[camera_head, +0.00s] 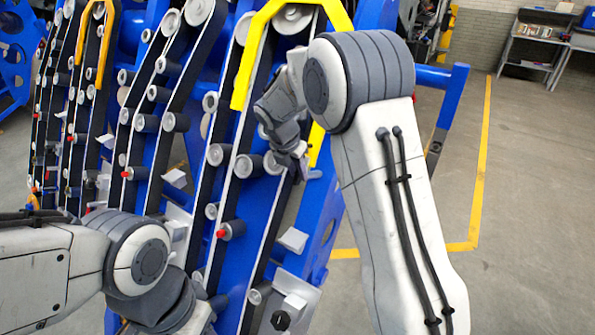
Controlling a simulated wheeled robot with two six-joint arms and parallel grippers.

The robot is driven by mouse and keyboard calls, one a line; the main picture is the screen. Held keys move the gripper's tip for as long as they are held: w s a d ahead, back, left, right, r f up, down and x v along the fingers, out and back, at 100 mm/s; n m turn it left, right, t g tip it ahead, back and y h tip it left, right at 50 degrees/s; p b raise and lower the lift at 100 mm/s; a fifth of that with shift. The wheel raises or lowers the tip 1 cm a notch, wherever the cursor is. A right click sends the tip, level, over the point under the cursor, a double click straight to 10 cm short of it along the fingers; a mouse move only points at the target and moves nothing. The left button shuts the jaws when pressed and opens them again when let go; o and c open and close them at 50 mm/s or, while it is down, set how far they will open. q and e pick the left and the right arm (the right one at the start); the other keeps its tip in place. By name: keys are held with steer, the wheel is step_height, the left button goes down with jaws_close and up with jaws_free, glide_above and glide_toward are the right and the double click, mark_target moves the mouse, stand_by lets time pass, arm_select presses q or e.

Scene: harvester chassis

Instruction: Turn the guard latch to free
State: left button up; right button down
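A yellow guard (246,62) arches over a roller belt unit on the blue chassis. My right arm comes in from the right, and its gripper (298,168) points down at the right side of that unit, near the guard's lower yellow end. The fingers are small and partly hidden by the wrist, so their opening cannot be made out. A small grey lever-like part (315,174) shows right beside the fingertips. It may be the guard latch; whether the gripper touches it is unclear. My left arm is at the lower left, its gripper outside the view.
Slanted rows of rollers and black belts fill the left and middle. Red knobs (222,233) stick out along them. A blue frame bar (445,105) stands right of my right arm. The floor at right is clear to a workbench (535,45).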

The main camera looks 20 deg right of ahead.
steer(key=m+t+b, duration=0.1)
steer(key=m+y+b, duration=0.1)
steer(key=b, duration=0.1)
steer(key=shift+s+d+f+t, duration=0.2)
steer(key=shift+s+t, duration=0.05)
steer(key=shift+t, duration=0.15)
steer(key=m+t+b, duration=0.1)
steer(key=m+b, duration=0.1)
steer(key=b, duration=0.1)
steer(key=m+t+b, duration=0.2)
steer(key=b, duration=0.2)
steer(key=s+f+m+t+y+b, duration=0.1)
steer(key=m+b, duration=0.1)
steer(key=b, duration=0.2)
steer(key=shift+d+f+t, duration=0.1)
steer(key=shift+t, duration=0.3)
steer(key=m+t+b, duration=0.1)
steer(key=b, duration=0.5)
steer(key=m+t+b, duration=0.1)
steer(key=m+b, duration=0.1)
steer(key=b, duration=0.4)
steer(key=m+t+b, duration=0.1)
steer(key=m+b, duration=0.1)
steer(key=b, duration=0.4)
steer(key=shift+s+f+h+b, duration=0.15)
steer(key=shift+f+h+b, duration=0.1)
steer(key=shift+h+b, duration=0.05)
steer(key=shift+r+m+t+b, duration=0.3)
steer(key=shift+m+t+b, duration=0.1)
steer(key=shift+b, duration=0.65)
